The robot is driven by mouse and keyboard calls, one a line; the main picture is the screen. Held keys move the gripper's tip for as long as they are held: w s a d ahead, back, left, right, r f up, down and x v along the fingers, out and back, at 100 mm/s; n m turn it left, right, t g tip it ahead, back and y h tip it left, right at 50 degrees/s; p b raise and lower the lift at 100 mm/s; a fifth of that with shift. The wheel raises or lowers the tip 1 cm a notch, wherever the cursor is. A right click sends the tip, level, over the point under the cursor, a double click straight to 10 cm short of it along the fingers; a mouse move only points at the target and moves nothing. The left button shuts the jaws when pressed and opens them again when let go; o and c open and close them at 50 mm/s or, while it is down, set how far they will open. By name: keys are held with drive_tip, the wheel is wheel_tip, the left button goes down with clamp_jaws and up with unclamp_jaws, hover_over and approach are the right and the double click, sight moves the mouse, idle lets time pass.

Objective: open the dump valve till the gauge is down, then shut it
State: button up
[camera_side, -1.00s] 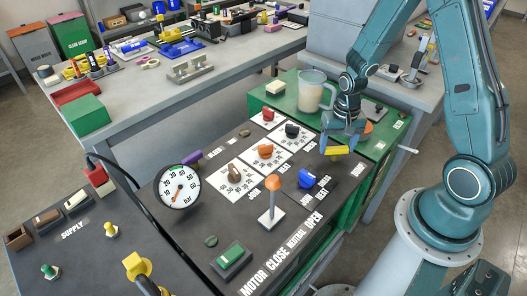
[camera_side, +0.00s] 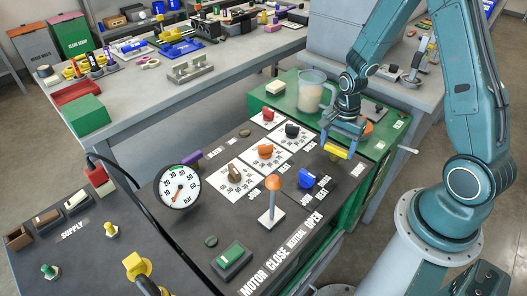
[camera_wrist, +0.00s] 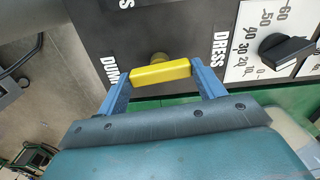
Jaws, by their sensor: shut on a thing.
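The dump valve's yellow bar handle (camera_side: 337,151) is at the right edge of the dark panel, and it fills the middle of the wrist view (camera_wrist: 162,73). My gripper (camera_side: 341,140) is shut on it, a blue finger at each end of the bar. The round white gauge (camera_side: 179,188), marked bar, stands at the panel's left. Its orange needle points to the low left part of the dial; the exact reading is too small to tell.
An orange-knobbed lever (camera_side: 272,195), a blue knob (camera_side: 307,178) and dial knobs stand on the panel left of my gripper. A clear jug (camera_side: 312,92) stands close behind it on the green top. A black dial knob (camera_wrist: 288,52) is right of the handle.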

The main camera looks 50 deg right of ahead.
sight(337, 148)
idle(0.4)
drive_tip(key=o, duration=1)
drive_tip(key=shift+r, duration=0.1)
wheel_tip(337, 148, up, 14)
drive_tip(key=shift+f, duration=0.15)
idle(0.6)
